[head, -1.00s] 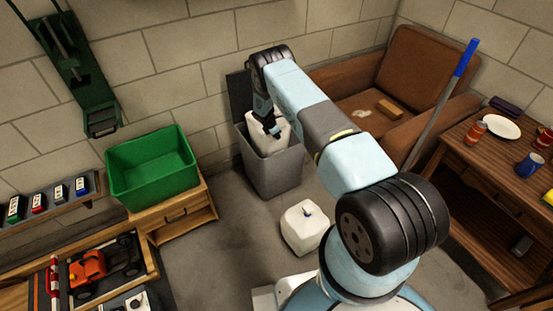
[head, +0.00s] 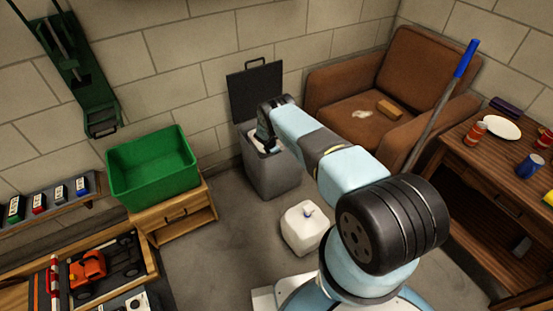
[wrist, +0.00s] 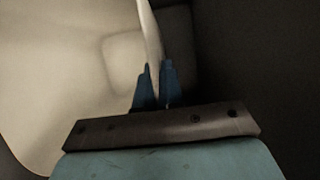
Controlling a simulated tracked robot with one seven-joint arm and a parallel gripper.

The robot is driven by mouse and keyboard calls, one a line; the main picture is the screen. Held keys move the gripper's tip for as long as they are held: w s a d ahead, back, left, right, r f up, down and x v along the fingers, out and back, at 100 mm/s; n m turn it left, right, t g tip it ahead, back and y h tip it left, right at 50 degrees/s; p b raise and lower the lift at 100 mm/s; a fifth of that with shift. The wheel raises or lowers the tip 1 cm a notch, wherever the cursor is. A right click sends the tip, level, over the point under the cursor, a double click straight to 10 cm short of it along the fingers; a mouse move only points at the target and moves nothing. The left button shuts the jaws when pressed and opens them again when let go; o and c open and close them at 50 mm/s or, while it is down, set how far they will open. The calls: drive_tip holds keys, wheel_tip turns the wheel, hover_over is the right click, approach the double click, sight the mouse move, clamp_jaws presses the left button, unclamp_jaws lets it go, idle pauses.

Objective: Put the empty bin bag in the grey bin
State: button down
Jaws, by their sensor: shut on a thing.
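The grey bin (head: 275,176) stands against the wall with its dark lid (head: 257,93) raised behind it. My gripper (head: 268,147) is at the bin's mouth, reaching down into it. In the wrist view its blue fingertips (wrist: 156,85) are shut on a thin fold of the pale empty bin bag (wrist: 75,60). In the head view only a little of the white bag shows inside the rim, and my arm covers part of the opening. Whether the bag touches the bin's floor is hidden. A white tied bag (head: 303,228) with a blue knot sits on the floor in front of the bin.
A green crate (head: 150,170) sits on a low wooden cabinet (head: 190,222) left of the bin. A brown armchair (head: 405,75) stands right of it, with a blue-handled pole (head: 440,110) leaning nearby. A wooden table (head: 475,170) is at right. Grey floor is clear between cabinet and tied bag.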

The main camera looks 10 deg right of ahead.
drive_tip(key=shift+f, duration=2.5)
drive_tip(key=shift+s+f, duration=0.1)
drive_tip(key=shift+f, duration=0.05)
drive_tip(key=c, duration=1.3)
unclamp_jaws()
drive_tip(key=shift+w+d+v, duration=0.1)
drive_tip(key=shift+v, duration=3.2)
drive_tip(key=shift+w+d+v, duration=0.1)
drive_tip(key=shift+w+v, duration=0.05)
drive_tip(key=shift+v, duration=3.2)
